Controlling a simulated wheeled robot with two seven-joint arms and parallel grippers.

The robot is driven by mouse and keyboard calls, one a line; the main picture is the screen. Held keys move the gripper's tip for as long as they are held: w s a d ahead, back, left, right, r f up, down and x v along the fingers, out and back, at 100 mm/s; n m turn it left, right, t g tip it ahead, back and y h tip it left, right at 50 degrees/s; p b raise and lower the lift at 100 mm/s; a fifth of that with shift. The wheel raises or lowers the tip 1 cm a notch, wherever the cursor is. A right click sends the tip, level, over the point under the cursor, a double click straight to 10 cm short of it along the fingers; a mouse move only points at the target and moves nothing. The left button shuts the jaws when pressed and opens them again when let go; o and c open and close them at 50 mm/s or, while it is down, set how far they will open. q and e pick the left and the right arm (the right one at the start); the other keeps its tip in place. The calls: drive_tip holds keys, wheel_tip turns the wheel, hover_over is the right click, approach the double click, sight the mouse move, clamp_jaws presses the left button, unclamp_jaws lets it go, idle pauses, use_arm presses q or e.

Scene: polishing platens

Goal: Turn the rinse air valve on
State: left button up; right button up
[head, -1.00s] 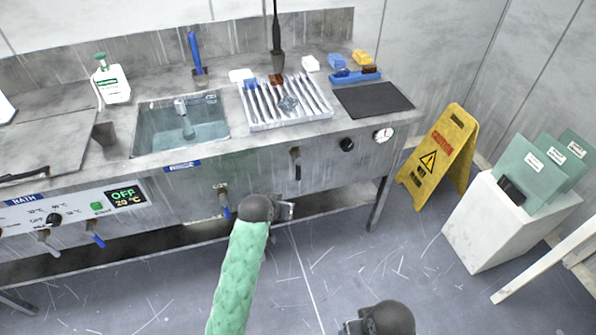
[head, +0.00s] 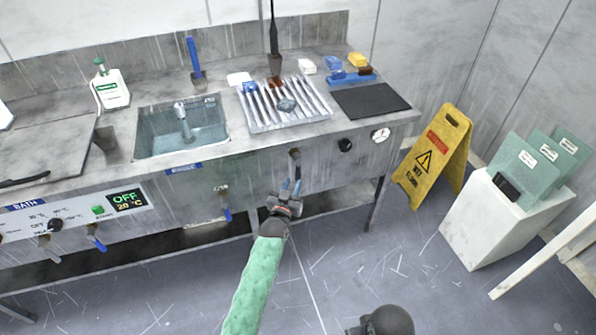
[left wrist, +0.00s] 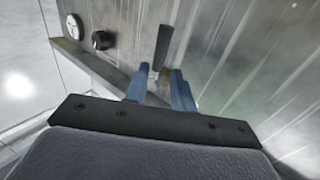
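A valve with a dark lever (head: 295,154) sits on the bench's front panel, right of the blue RINSE label (head: 184,168). My left gripper (head: 291,185) is just below and in front of it, its two blue fingers apart and pointing up at the panel. The fingers hide the lever's lower part. In the left wrist view the dark lever (left wrist: 163,45) shows just beyond the gap between the open fingertips (left wrist: 160,82), with a brass piece at its base. I cannot tell whether the fingers touch it. Only a dark rounded part of my right arm shows at the bottom edge.
Left of the lever is a tap with a blue handle (head: 225,200). To its right are a black knob (head: 345,145) and a round gauge (head: 380,135). A yellow caution sign (head: 432,160) stands on the floor right of the bench. The floor in front is clear.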

sight(297, 173)
use_arm(q)
drive_tip(key=p+x, duration=0.1)
drive_tip(key=x, duration=0.4)
drive_tip(key=shift+w+r, duration=0.1)
drive_tip(key=shift+w, duration=0.15)
drive_tip(key=shift+x, duration=0.95)
use_arm(e)
wheel_tip(297, 173, down, 6)
drive_tip(key=w, duration=0.1)
drive_tip(key=shift+w+a+f, duration=0.15)
drive_tip(key=shift+f, duration=0.1)
use_arm(q)
drive_tip(key=shift+c, duration=0.5)
clamp_jaws()
